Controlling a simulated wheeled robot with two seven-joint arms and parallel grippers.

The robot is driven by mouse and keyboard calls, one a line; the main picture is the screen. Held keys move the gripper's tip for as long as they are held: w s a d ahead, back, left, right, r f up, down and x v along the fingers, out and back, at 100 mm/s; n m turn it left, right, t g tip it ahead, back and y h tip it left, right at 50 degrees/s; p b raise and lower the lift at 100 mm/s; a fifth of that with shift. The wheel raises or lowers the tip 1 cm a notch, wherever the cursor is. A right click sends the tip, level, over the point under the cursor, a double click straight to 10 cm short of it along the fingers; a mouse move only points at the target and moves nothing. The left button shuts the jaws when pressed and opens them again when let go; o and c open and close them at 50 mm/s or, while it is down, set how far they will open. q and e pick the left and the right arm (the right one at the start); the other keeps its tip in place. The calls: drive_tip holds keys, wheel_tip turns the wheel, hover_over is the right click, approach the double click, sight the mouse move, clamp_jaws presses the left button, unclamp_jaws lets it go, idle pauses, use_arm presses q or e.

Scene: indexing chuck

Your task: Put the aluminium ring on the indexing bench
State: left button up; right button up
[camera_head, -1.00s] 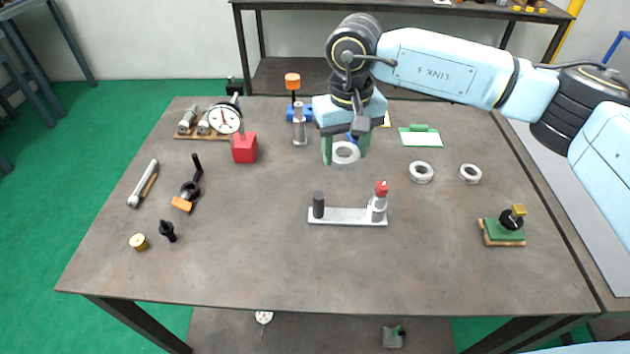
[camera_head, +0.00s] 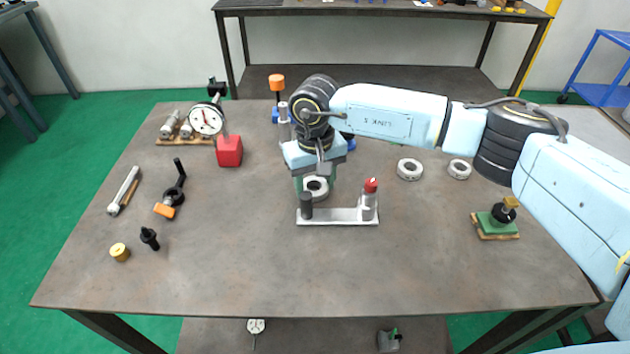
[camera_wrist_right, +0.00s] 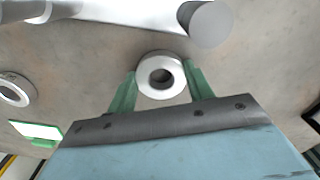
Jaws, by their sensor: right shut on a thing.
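My right gripper (camera_head: 316,190) is shut on a pale metal ring (camera_head: 317,195), held between its green fingers. The ring also shows in the right wrist view (camera_wrist_right: 146,74), its hole facing the camera. It is just behind a low pale plate fixture (camera_head: 335,217), which looks like the indexing bench. The fixture has a dark grey post (camera_head: 306,206) at its left end and a silver post with a red top (camera_head: 370,199) at its right end. The ring is close to the dark post; the head view does not show whether they touch. My left gripper is not in view.
Two similar rings (camera_head: 401,172) (camera_head: 451,171) lie to the right. A dial gauge (camera_head: 206,120) and red block (camera_head: 229,151) stand at the back left. A green block with a black knob (camera_head: 500,219) is at the right. The table's front middle is clear.

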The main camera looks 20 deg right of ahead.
drive_tip(key=shift+f, duration=0.1)
drive_tip(key=o, duration=1)
wheel_tip(320, 180, up, 12)
drive_tip(key=shift+r, duration=0.2)
